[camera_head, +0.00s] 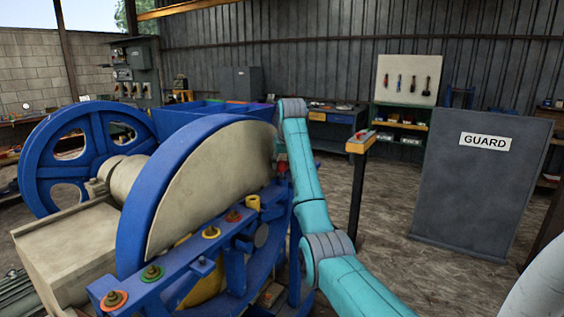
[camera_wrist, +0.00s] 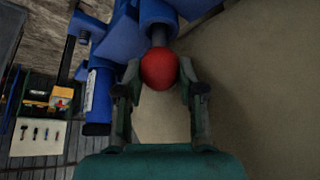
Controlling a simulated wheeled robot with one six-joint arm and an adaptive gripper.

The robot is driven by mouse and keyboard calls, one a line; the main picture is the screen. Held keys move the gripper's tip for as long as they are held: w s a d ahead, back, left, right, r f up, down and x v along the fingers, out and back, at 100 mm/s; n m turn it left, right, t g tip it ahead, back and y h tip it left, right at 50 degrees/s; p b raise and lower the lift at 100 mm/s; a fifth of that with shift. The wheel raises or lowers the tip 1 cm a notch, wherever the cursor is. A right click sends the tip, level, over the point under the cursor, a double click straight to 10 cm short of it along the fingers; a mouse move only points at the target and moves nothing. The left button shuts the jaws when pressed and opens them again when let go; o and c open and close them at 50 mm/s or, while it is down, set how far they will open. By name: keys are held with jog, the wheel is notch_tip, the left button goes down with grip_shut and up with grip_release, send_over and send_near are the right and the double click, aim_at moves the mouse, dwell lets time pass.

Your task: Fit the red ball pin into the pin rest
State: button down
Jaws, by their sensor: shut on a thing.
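The red ball pin (camera_wrist: 159,69) has a round red head. My gripper (camera_wrist: 158,76) is shut on this head, one finger on each side. A dark shaft (camera_wrist: 158,35) runs up from the head towards a blue round part (camera_wrist: 157,12) of the machine; I cannot tell whether it sits inside that part. In the head view a small red spot (camera_head: 282,165) shows beside my arm at the machine; the fingers are not clear there. I cannot tell for certain which part is the pin rest.
The blue crusher has a large half-covered wheel (camera_head: 205,185) close to my arm. A blue bar (camera_head: 180,258) with several coloured rings runs along its front. A post with a yellow top (camera_head: 358,147) and a grey GUARD panel (camera_head: 482,190) stand right. Floor between them is clear.

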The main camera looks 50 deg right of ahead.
jog(key=shift+f, duration=0.95)
jog(key=c, duration=0.6)
grip_release()
jog(key=v, duration=0.7)
jog(key=shift+s+a+r, duration=0.1)
jog(key=shift+r, duration=0.15)
jog(key=shift+f, duration=0.1)
